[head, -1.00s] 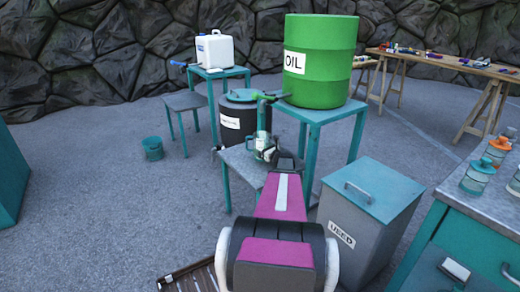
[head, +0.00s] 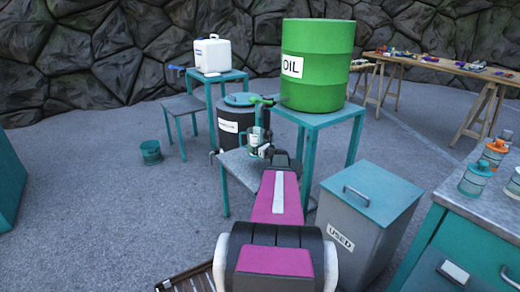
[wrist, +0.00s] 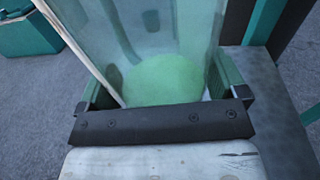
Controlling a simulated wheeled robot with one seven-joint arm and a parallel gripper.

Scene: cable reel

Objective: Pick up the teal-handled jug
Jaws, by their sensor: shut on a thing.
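The jug (head: 254,139) is clear-walled, with a teal handle on its right side in the head view. It stands upright over the small grey-topped table (head: 236,165) below the green drum's spout. My gripper (head: 264,151) is shut on the jug from the near side. In the wrist view, the jug's clear wall (wrist: 165,35) fills the space between my two fingers (wrist: 165,95), with pale green showing low inside. My wrist hides the jug's lower part in the head view, so any gap to the table is hard to see.
A green oil drum (head: 317,65) with a spout stands on a teal table (head: 315,117) just behind. A dark drum (head: 238,117) is behind the jug. A lidded grey bin (head: 368,215) and a workbench (head: 440,215) stand to the right.

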